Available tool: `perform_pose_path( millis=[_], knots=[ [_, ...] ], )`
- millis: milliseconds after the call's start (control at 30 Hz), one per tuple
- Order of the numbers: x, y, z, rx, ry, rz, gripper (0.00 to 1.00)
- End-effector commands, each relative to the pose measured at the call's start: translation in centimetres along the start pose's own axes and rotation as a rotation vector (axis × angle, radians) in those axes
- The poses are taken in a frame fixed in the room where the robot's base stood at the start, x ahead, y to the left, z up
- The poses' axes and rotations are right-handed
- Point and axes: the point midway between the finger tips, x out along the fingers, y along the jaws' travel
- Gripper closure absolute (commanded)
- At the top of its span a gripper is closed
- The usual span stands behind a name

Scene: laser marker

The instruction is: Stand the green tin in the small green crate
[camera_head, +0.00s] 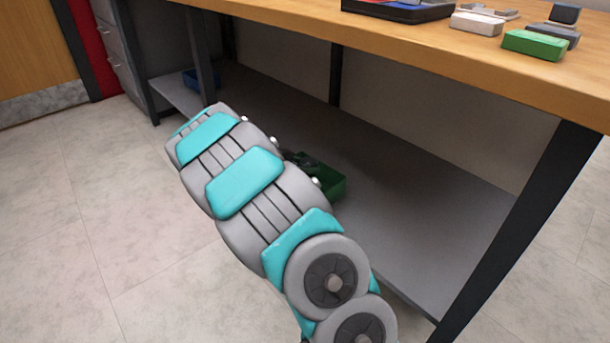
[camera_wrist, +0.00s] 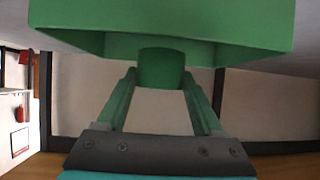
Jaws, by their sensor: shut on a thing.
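The small green crate (camera_head: 333,186) stands on the grey lower shelf, partly hidden behind my arm in the head view. In the wrist view the crate (camera_wrist: 200,20) fills the top of the picture, its open side towards my gripper. My gripper (camera_wrist: 160,76) is shut on the green tin (camera_wrist: 160,66), a short round green body between the fingertips. The tin's far end overlaps the crate's opening. I cannot tell whether it is inside the crate or touches its floor. The head view does not clearly show the tin.
The wooden bench top (camera_head: 400,42) overhangs the lower shelf (camera_head: 400,240), with a dark leg (camera_head: 520,215) at right. A blue container (camera_head: 202,78) sits farther left on the shelf. A flat green box (camera_head: 535,45) and other items lie on the bench. The shelf right of the crate is clear.

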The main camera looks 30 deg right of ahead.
Motion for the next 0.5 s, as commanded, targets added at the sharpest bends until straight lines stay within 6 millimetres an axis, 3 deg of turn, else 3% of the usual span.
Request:
perform_pose_path(
  millis=[233,500],
  knots=[
    [1.3,0.2,2.4,0.000,0.003,0.003,1.00],
    [1.5,0.1,3.0,0.002,0.001,0.001,1.00]
  ],
)
